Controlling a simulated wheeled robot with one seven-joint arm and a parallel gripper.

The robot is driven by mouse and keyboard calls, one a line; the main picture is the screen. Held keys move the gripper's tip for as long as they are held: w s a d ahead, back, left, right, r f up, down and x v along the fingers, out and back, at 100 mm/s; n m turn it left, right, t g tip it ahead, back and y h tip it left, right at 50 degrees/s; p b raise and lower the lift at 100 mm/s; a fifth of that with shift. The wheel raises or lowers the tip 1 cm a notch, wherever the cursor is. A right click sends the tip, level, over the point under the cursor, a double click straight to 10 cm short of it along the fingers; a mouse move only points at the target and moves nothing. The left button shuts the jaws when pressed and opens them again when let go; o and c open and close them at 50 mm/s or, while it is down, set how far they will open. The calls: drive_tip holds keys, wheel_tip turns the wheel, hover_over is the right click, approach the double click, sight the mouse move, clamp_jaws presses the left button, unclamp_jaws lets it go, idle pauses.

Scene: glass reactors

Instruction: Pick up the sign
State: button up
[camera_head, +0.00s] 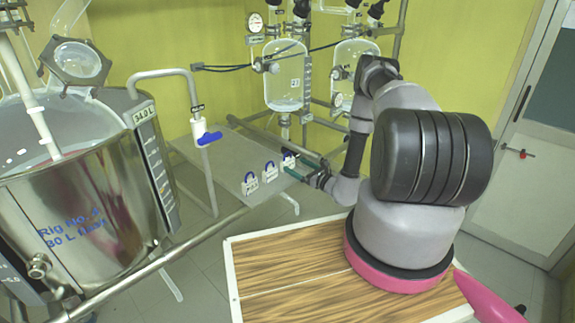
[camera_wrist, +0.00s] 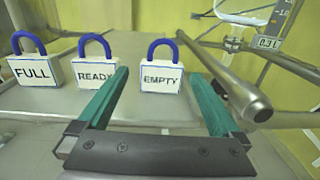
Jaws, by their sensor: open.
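Three white signs with blue loop handles stand in a row on a grey shelf. In the wrist view they read FULL (camera_wrist: 36,71), READY (camera_wrist: 93,70) and EMPTY (camera_wrist: 160,77). In the head view FULL (camera_head: 250,187) is at the left, READY (camera_head: 270,174) in the middle and EMPTY (camera_head: 288,160) at the right. My gripper (camera_wrist: 160,90) is open, with two green fingers. EMPTY shows in the gap between the fingertips, upright on the shelf. The left finger overlaps the right edge of READY in the picture. Whether either finger touches a sign, I cannot tell.
The grey shelf (camera_head: 215,168) has bare room behind and left of the signs. A metal pipe (camera_wrist: 225,75) runs close to the right finger. Glass reactors (camera_head: 284,85) stand behind.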

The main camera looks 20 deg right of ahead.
drive_tip(key=x, duration=0.8)
drive_tip(key=shift+w+d, duration=0.1)
drive_tip(key=shift+w, duration=0.25)
drive_tip(key=c, duration=1.3)
drive_tip(key=shift+r, duration=4.95)
